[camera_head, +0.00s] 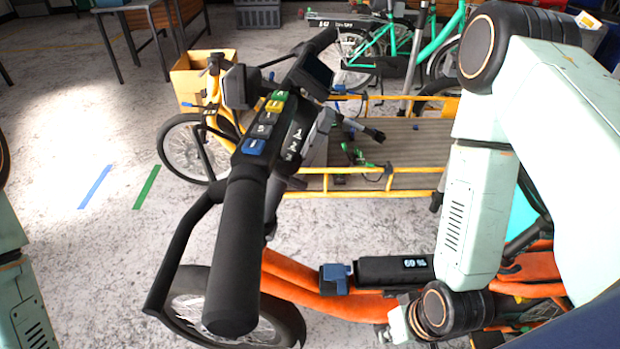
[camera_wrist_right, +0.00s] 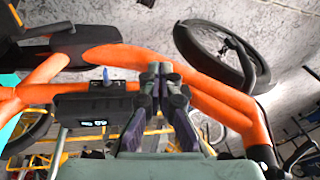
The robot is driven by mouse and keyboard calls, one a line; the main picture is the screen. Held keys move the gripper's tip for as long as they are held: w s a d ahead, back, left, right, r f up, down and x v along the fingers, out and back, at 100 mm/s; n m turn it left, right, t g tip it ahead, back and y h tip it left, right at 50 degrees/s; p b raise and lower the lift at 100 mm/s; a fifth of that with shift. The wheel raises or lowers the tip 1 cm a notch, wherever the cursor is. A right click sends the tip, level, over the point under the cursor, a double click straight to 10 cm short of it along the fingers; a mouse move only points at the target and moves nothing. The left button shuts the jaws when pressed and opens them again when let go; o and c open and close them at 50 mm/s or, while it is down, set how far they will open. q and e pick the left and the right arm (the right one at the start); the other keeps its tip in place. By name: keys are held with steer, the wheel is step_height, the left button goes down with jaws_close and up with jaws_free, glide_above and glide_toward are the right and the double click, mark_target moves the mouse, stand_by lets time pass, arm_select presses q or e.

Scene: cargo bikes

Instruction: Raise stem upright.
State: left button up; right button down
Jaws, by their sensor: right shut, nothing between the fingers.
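The orange cargo bike's black handlebar (camera_head: 240,240) stands large and close in the head view, with its grip, brake lever, coloured buttons and dark display. Its stem (camera_head: 272,205) shows only as a narrow dark strip behind the grip; its exact tilt I cannot tell. My right gripper (camera_head: 388,330) is low, right of the grip and apart from it, its fingers barely visible there. In the right wrist view the right gripper (camera_wrist_right: 160,70) is shut and empty, in front of the orange frame (camera_wrist_right: 215,98). My left gripper is out of view.
A black box with a lit readout (camera_head: 395,270) and a blue latch (camera_head: 336,278) sits on the orange frame. Behind stands a yellow cargo bike (camera_head: 385,195) with a wooden bed, then a green bike (camera_head: 415,45) and a cardboard box (camera_head: 190,80).

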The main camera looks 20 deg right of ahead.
steer(key=w+d+r+n+t+y+b, duration=0.1)
steer(key=w+r+n+t+y, duration=0.15)
steer(key=w, duration=0.35)
steer(key=w+d+r+n+t+y+b, duration=0.1)
steer(key=w+r+n+t, duration=0.2)
steer(key=w+n+t, duration=0.15)
steer(key=w+r+n+t+y+b, duration=0.2)
steer(key=w+r+t, duration=0.1)
steer(key=w, duration=0.4)
steer(key=s+r+n+y, duration=0.2)
steer(key=r+n+y, duration=0.35)
steer(key=n, duration=0.45)
steer(key=s+r+n+y, duration=0.3)
steer(key=r+n+y, duration=0.3)
steer(key=n, duration=0.4)
steer(key=w+a+r+h+b, duration=0.1)
steer(key=w+a+r+b, duration=0.4)
steer(key=w+a, duration=0.3)
steer(key=shift+w+a+t+h, duration=0.3)
steer(key=shift+w+a, duration=0.1)
steer(key=shift+a, duration=1.2)
